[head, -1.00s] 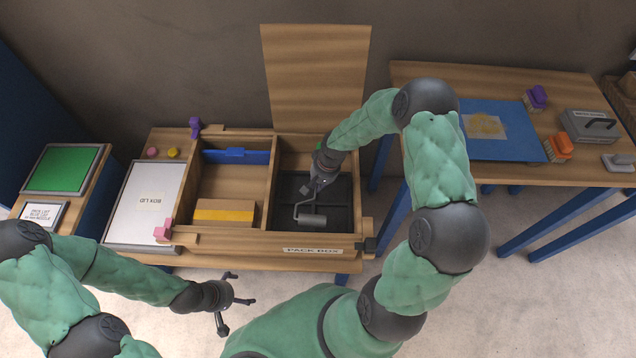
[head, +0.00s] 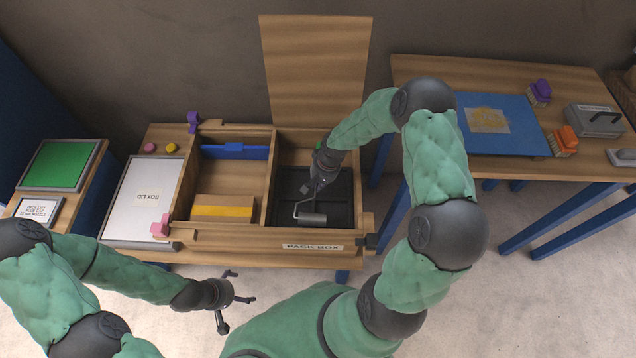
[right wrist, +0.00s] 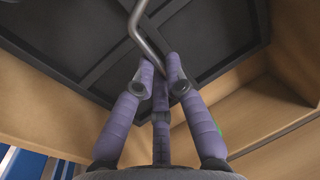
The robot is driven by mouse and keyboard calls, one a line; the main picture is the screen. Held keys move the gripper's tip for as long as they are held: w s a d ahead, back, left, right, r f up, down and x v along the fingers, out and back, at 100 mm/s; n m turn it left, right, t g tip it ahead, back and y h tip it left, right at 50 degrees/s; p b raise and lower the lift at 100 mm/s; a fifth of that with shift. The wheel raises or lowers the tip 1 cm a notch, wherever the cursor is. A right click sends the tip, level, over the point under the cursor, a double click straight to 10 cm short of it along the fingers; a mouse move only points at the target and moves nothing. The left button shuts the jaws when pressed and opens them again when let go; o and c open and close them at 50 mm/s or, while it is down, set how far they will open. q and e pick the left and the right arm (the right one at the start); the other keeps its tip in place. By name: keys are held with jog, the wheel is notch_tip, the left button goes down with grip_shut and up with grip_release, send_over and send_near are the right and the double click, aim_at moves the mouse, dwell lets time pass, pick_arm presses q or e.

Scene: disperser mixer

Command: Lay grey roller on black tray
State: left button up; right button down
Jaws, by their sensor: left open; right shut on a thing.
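The grey roller (head: 312,218) with its bent wire frame is over the black tray (head: 343,207), in the right compartment of the pack box. My right gripper (head: 311,188) is shut on the roller's handle end, above the tray. In the right wrist view its purple fingers (right wrist: 160,75) close around the metal rod of the roller (right wrist: 148,38), with the ribbed black tray (right wrist: 85,45) behind. The roller's cylinder is outside that view. I cannot tell whether the roller touches the tray. My left gripper (head: 232,302) is open and empty, in front of the box.
The pack box (head: 312,247) has wooden walls and a divider beside the right compartment. Its left compartment holds a cardboard box with a yellow band (head: 222,210) and a blue item (head: 235,151). A second table stands right.

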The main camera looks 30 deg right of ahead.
jog(key=shift+b+x, duration=0.8)
jog(key=shift+x, duration=0.25)
jog(key=shift+s+d, duration=0.15)
jog(key=shift+d, duration=0.05)
jog(key=c, duration=1.2)
grip_release()
jog(key=v, duration=1.2)
